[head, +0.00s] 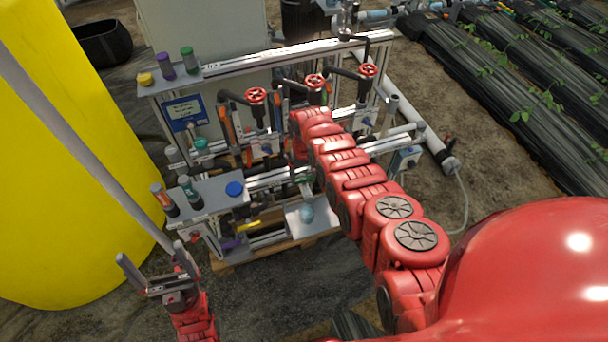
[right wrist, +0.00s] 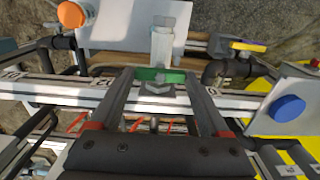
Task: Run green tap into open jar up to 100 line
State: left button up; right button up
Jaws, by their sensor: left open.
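The green tap (right wrist: 160,75) shows its handle between the fingertips of my right gripper (right wrist: 160,80) in the right wrist view. The handle nearly fills the gap; whether the fingers press on it is not clear. A clear, open-looking jar (right wrist: 162,45) stands on a pale tray (right wrist: 115,25) just past the handle. The jar (head: 307,213) also shows in the head view, below the tap; its level and marks are too small to read. In the head view my right arm hides my right gripper. My left gripper (head: 155,262) is open and empty at the lower left, apart from the skid.
A shelf (head: 215,205) with a blue lid (head: 235,188) and bottles stands left of the jar. A yellow tap handle (head: 247,226) is below it. Red valve wheels (head: 314,83) and pipes crowd the frame behind. A yellow tank (head: 60,150) fills the left.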

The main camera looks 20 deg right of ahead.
jog(key=c, duration=0.4)
jog(key=shift+o, duration=0.2)
jog(key=n, duration=0.3)
jog(key=shift+n, duration=0.4)
jog(key=o, duration=1.2)
